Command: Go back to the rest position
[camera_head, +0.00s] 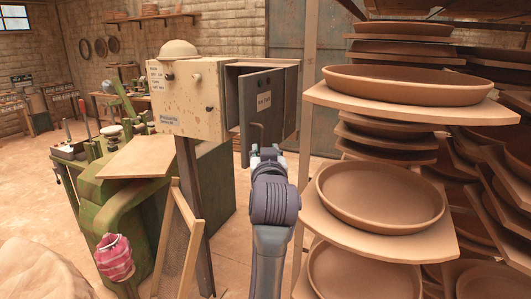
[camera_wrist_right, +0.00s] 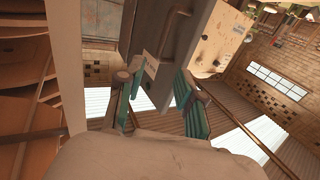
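My right gripper (camera_head: 266,152) is at the end of the arm that rises from the bottom centre of the head view. In the right wrist view its two teal-padded fingers (camera_wrist_right: 157,90) stand apart with a gap between them, and I see nothing held. Beyond them is the dark grey door (camera_head: 262,100) of a beige control box (camera_head: 188,98). The door stands open, with a bent rod handle (camera_head: 256,130) just above the gripper in the head view. The handle also shows in the wrist view (camera_wrist_right: 174,30); I cannot tell whether anything touches it. My left gripper is not in view.
A rack with shelf boards (camera_head: 415,108) of clay dishes (camera_head: 380,195) stands close to the right of my arm. A green machine (camera_head: 135,205), a wooden frame (camera_head: 180,235) and a pink-striped object (camera_head: 114,258) are to the left. Some bare floor (camera_head: 228,250) shows between.

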